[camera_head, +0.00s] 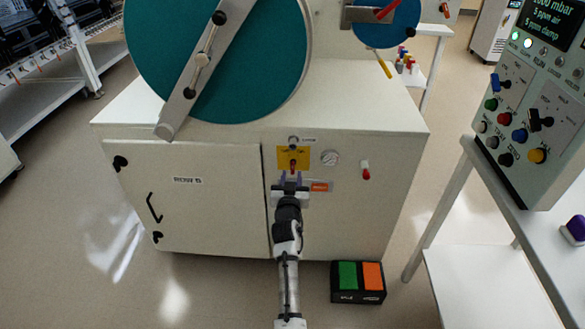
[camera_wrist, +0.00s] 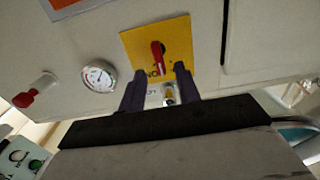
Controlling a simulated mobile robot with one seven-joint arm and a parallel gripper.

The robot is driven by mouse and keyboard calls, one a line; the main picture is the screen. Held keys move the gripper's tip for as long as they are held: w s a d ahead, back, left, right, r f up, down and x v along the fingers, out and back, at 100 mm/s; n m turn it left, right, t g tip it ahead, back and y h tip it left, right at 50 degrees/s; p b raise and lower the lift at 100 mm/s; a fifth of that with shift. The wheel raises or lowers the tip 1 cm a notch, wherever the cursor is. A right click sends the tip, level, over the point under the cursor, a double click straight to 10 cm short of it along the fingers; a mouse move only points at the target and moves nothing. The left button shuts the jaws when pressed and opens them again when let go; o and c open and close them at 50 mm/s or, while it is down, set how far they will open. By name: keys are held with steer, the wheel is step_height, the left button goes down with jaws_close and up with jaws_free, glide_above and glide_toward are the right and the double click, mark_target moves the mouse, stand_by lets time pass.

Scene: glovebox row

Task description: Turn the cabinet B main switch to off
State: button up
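The main switch is a red handle (camera_head: 293,165) on a yellow plate (camera_head: 284,153) on the front of the white cabinet (camera_head: 350,190). In the wrist view the red handle (camera_wrist: 157,50) lies roughly upright across the yellow plate (camera_wrist: 134,42). My gripper (camera_head: 290,178) is just below the plate in the head view. In the wrist view my gripper (camera_wrist: 159,70) is open, with its two dark fingers apart on either side of the handle's lower end. I cannot tell how deep they reach, and no contact is clear. The cabinet's door label is too small to read surely.
Beside the switch are a round gauge (camera_head: 330,158), a red-tipped lever (camera_head: 366,170), a silver knob (camera_head: 293,141) and an orange label (camera_head: 320,187). A green-and-orange pedal box (camera_head: 358,282) stands on the floor. A control console (camera_head: 535,110) stands on a table at right.

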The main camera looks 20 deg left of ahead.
mark_target(292, 169)
steer(key=shift+x, duration=1.85)
jaws_close()
